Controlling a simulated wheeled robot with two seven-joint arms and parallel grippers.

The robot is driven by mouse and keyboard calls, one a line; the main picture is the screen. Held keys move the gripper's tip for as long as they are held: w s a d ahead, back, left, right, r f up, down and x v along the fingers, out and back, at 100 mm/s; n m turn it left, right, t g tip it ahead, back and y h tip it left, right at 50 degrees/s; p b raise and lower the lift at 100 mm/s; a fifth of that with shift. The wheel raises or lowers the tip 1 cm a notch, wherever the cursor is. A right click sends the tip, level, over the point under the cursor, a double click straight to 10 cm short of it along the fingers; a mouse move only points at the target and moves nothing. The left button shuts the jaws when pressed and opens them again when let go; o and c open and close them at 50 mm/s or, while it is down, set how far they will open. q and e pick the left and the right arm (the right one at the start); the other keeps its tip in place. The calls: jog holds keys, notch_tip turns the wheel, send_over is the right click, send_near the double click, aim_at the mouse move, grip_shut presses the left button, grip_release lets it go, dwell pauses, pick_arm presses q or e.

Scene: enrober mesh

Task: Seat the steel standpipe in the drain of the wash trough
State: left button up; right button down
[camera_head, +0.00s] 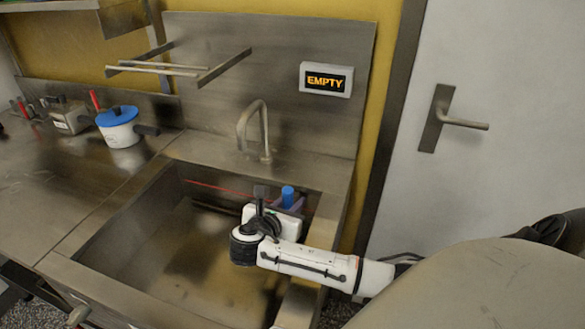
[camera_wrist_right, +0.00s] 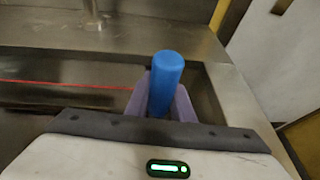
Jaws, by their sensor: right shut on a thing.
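The wash trough (camera_head: 165,240) is a steel basin in the middle of the head view. My right arm reaches over its right side. My right gripper (camera_head: 290,205) is shut on a blue cylinder, which I take to be the top of the standpipe (camera_head: 287,194). In the right wrist view the blue cylinder (camera_wrist_right: 166,82) stands between the two purple-grey fingers (camera_wrist_right: 160,100), inside the trough's back right corner. The steel part below is hidden by the fingers and wrist. I cannot see the drain or whether the pipe touches it. My left gripper is not in view.
A tap (camera_head: 255,130) stands behind the trough. A red line (camera_head: 215,187) runs along its back inner wall. A sign (camera_head: 326,80) reads EMPTY. A white pot with a blue lid (camera_head: 118,125) is on the left counter. A door (camera_head: 490,90) is at right.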

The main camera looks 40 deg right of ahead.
jog(key=shift+f, duration=0.85)
jog(key=shift+f, duration=0.15)
jog(key=c, duration=1.5)
grip_release()
jog(key=shift+c, duration=0.2)
jog(key=v, duration=0.7)
jog(key=shift+a+r, duration=0.2)
jog(key=shift+r, duration=0.05)
